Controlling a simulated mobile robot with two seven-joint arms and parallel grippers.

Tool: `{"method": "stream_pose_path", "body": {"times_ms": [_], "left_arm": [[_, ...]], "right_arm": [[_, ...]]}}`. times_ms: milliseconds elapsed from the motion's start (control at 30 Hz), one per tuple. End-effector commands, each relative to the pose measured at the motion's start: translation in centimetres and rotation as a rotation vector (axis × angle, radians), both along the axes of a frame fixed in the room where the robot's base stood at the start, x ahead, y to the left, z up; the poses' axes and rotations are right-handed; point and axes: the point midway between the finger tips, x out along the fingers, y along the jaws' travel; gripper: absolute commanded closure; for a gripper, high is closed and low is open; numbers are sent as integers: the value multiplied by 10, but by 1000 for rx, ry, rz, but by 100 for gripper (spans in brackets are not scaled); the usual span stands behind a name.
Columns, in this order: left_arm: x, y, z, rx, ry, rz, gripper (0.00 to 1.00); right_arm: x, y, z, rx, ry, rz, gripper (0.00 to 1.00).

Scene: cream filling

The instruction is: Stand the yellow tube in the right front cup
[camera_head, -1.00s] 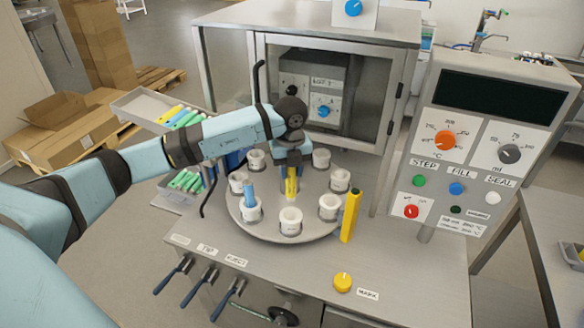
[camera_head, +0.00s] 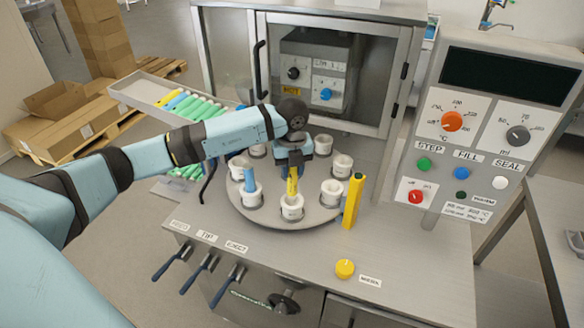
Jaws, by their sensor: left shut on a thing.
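The yellow tube (camera_head: 292,187) is upright in my left gripper (camera_head: 293,169), which is shut on it. Its lower end is at the mouth of a white cup (camera_head: 291,209) at the front middle of the round turntable; I cannot tell how far inside it is. Another white cup (camera_head: 331,194) stands to the right of that one and looks empty. A blue tube (camera_head: 250,180) stands in the cup (camera_head: 251,197) to the left. My right gripper is not in view.
More white cups ring the turntable (camera_head: 270,222). A yellow post (camera_head: 353,202) stands close to its right edge. A tray (camera_head: 145,92) of colored tubes is at the left, and a control panel (camera_head: 487,130) is at the right. The front counter is mostly clear.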

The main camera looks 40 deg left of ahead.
Motion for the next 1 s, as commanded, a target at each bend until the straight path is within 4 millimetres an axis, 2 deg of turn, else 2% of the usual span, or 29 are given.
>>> {"method": "stream_pose_path", "body": {"times_ms": [467,1000], "left_arm": [[1,0,-1,0,0,0,91],[1,0,-19,-1,-1,0,91]], "right_arm": [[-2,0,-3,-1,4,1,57],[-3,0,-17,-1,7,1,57]]}}
